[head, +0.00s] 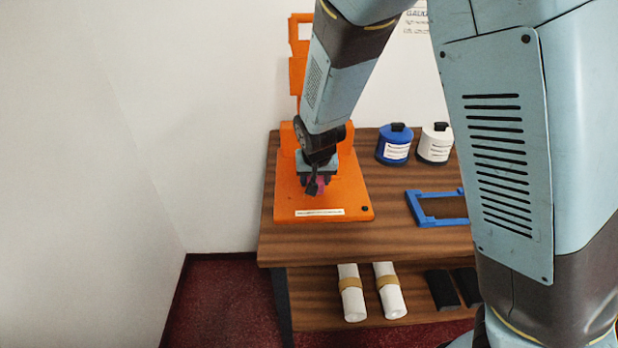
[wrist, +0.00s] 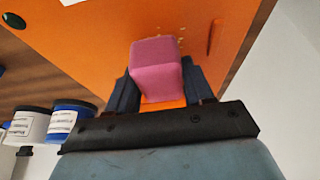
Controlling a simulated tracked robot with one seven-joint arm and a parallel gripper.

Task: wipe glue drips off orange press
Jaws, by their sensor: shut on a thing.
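The orange press (head: 350,196) stands at the left of the wooden counter, its flat base toward the front and its upright part behind my arm. My gripper (head: 318,184) is low over the middle of the base. In the wrist view my gripper (wrist: 158,88) is shut on a pink block (wrist: 156,62), which looks like a sponge. Small pale drips (wrist: 172,37) show on the orange surface just beyond the block. I cannot tell whether the block touches the base. In the head view my gripper hides most of the pink block (head: 321,182).
A blue jar (head: 394,150) and a white jar (head: 435,150) stand right of the press. A blue frame (head: 416,211) lies in front of them. White rolls (head: 351,295) lie on the lower shelf. A wall is close on the left.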

